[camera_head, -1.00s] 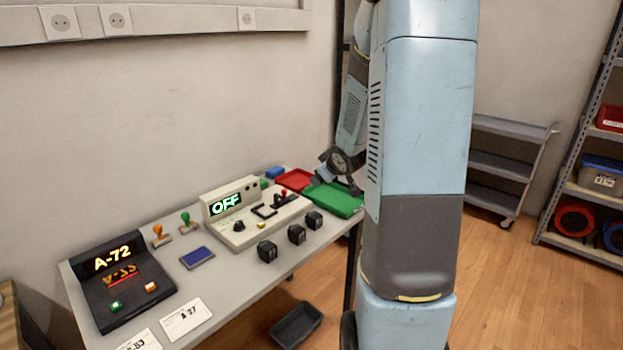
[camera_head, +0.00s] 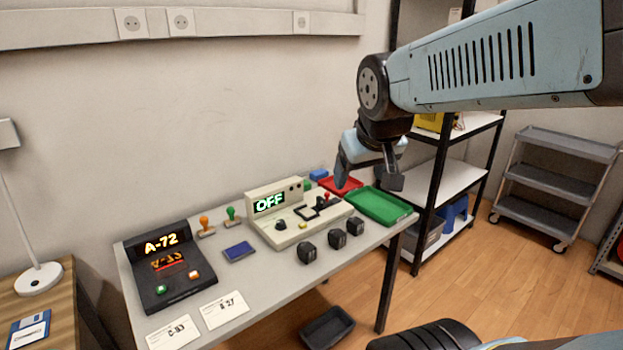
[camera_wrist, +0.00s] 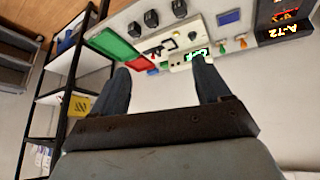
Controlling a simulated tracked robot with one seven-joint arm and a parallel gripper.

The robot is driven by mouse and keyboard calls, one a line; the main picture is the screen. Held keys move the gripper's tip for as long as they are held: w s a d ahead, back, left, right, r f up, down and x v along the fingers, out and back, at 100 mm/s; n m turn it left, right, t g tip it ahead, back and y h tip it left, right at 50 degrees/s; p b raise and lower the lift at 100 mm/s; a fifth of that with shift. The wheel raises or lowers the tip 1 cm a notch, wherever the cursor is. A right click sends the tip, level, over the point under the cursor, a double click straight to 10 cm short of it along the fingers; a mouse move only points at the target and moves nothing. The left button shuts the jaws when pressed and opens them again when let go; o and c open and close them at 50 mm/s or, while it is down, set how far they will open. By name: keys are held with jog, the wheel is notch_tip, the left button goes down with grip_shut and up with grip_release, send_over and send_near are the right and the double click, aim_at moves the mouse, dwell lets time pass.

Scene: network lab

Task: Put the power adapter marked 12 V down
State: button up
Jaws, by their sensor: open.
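Three black block-shaped power adapters stand in a row along the table's front edge: a left one (camera_head: 307,252), a middle one (camera_head: 337,239) and a right one (camera_head: 355,225). Their markings are too small to read, so I cannot tell which is 12 V. They also show at the top of the wrist view, where the middle one (camera_wrist: 151,18) is clear of my fingers. My gripper (camera_head: 367,178) is open above the back right of the table, near the trays and apart from the adapters. In the wrist view nothing is between its fingers (camera_wrist: 161,68).
A tester reading OFF (camera_head: 290,225) stands behind the adapters. A green tray (camera_head: 383,207) and a red tray (camera_head: 350,185) lie at the table's right end. A black A-72 display unit (camera_head: 167,270) is at left. Black-framed shelving (camera_head: 440,160) stands right of the table. A dark bin (camera_head: 327,327) is on the floor.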

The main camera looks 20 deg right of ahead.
jog(key=shift+g+y, duration=0.4)
jog(key=shift+y, duration=0.2)
jog(key=s+a, duration=0.2)
jog(key=s, duration=0.3)
jog(key=shift+s+a+r, duration=0.1)
jog(key=shift+a+r, duration=0.15)
jog(key=shift+a, duration=0.15)
